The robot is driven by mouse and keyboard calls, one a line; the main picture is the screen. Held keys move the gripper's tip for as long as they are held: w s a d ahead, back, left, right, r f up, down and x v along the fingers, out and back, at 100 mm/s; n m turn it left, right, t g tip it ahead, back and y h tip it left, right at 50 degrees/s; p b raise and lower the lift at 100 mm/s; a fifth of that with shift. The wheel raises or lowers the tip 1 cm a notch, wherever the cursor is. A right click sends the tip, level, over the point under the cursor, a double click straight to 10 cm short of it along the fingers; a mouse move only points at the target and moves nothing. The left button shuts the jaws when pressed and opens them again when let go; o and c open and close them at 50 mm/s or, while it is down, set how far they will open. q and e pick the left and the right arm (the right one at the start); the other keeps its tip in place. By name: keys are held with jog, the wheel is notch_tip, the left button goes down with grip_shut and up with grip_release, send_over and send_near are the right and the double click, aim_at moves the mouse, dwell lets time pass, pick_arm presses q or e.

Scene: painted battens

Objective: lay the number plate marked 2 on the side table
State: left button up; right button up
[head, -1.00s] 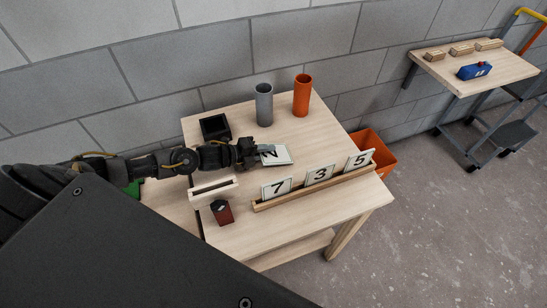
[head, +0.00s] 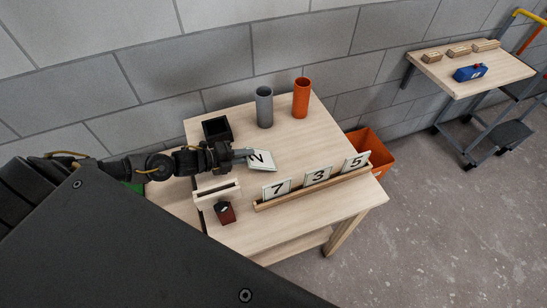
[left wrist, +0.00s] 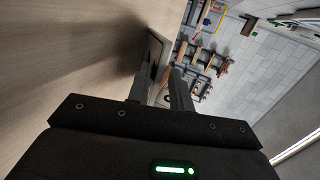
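The number plate marked 2 (head: 264,162) is a white tile with a black figure, seen sideways, over the middle of the wooden table (head: 310,215). My left gripper (head: 246,155) is shut on its left edge. In the left wrist view the plate (left wrist: 154,55) shows edge-on between the two fingers (left wrist: 158,88). I cannot tell how far it is above the tabletop. A lower pale wooden surface (head: 170,205) adjoins the table on the left, partly hidden by my arm; I cannot tell whether it is the side table. My right gripper is not in view.
Plates 7 (head: 276,189), 3 (head: 318,176) and 5 (head: 356,163) stand in a wooden rack (head: 310,190). Grey (head: 264,107) and orange (head: 301,98) cylinders, a black box (head: 216,128), a white slotted block (head: 217,192) and a dark red object (head: 225,212) stand around.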

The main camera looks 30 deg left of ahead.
pick_arm(q)
jog(key=shift+r+p, duration=0.3)
jog(key=shift+p, duration=0.05)
notch_tip(320, 180, up, 6)
jog(key=s+a+p, duration=0.1)
jog(key=s+p, duration=0.1)
jog(key=p, duration=0.4)
jog(key=shift+s+a+r, duration=0.15)
jog(key=shift+a+r, duration=0.05)
jog(key=shift+a, duration=0.1)
